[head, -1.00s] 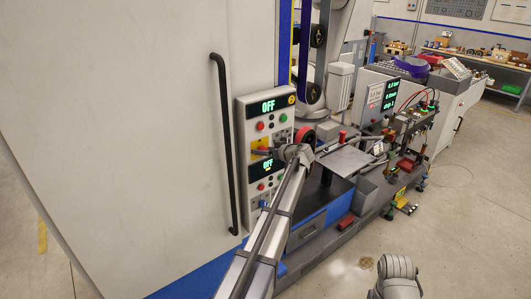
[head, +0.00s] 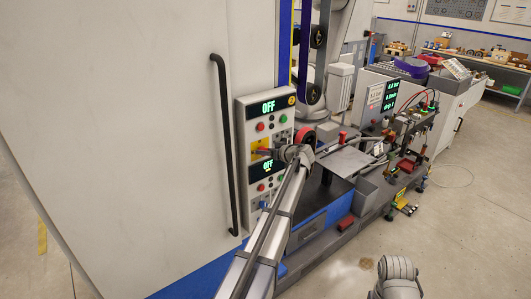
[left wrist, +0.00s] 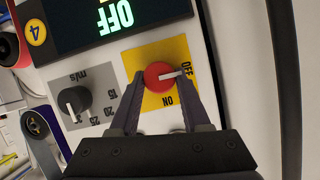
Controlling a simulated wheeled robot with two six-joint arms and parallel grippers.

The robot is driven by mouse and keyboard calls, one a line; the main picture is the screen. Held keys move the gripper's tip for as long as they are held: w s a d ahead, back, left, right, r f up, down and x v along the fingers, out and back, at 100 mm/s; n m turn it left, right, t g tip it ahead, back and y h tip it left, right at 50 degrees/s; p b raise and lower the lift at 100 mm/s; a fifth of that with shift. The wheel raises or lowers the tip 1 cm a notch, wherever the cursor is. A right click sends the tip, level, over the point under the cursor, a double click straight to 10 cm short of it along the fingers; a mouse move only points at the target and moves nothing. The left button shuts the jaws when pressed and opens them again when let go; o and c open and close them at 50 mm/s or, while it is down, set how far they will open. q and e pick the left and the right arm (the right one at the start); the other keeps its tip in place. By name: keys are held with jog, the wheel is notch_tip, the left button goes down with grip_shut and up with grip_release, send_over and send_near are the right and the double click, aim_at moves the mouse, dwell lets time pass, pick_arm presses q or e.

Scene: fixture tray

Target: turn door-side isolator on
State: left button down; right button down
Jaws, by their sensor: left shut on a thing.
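In the left wrist view a round red isolator knob (left wrist: 158,76) sits on a yellow plate (left wrist: 153,52) marked OFF and ON. Its white pointer line points right, at OFF. My left gripper (left wrist: 162,84) is shut on the red knob, one finger on each side. In the head view my left gripper (head: 280,151) reaches the yellow plate (head: 260,142) on the control panel beside the door; the knob is mostly hidden there. The display (left wrist: 110,15) beside the plate reads OFF, upside down in the wrist view. My right gripper is not in view.
A black rotary dial (left wrist: 74,101) marked m/s is next to the yellow plate. The upper panel display (head: 268,107) also reads OFF, with red and green buttons below it. A long black door handle (head: 226,145) stands left of the panel. Open floor (head: 475,220) lies at right.

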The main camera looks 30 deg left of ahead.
pick_arm(q)
jog(key=shift+w+d+f+m+g+y+b, duration=0.15)
jog(key=shift+m+g+y+b, duration=0.7)
jog(key=shift+m+b, duration=1.1)
jog(key=shift+f+m+g+y+b, duration=0.2)
jog(key=shift+m+g+y+b, duration=0.75)
jog(key=shift+m, duration=1.65)
jog(key=shift+w+d+f+m+g+y+b, duration=0.15)
jog(key=shift+m+g+y+b, duration=0.6)
jog(key=shift+m+b, duration=1.4)
jog(key=shift+a+t+y, duration=0.1)
jog(key=shift+t+y, duration=0.15)
jog(key=shift+c, duration=1.8)
grip_release()
jog(key=shift+r, duration=0.1)
jog(key=d, duration=0.7)
jog(key=shift+d+f, duration=0.2)
jog(key=shift+d, duration=0.2)
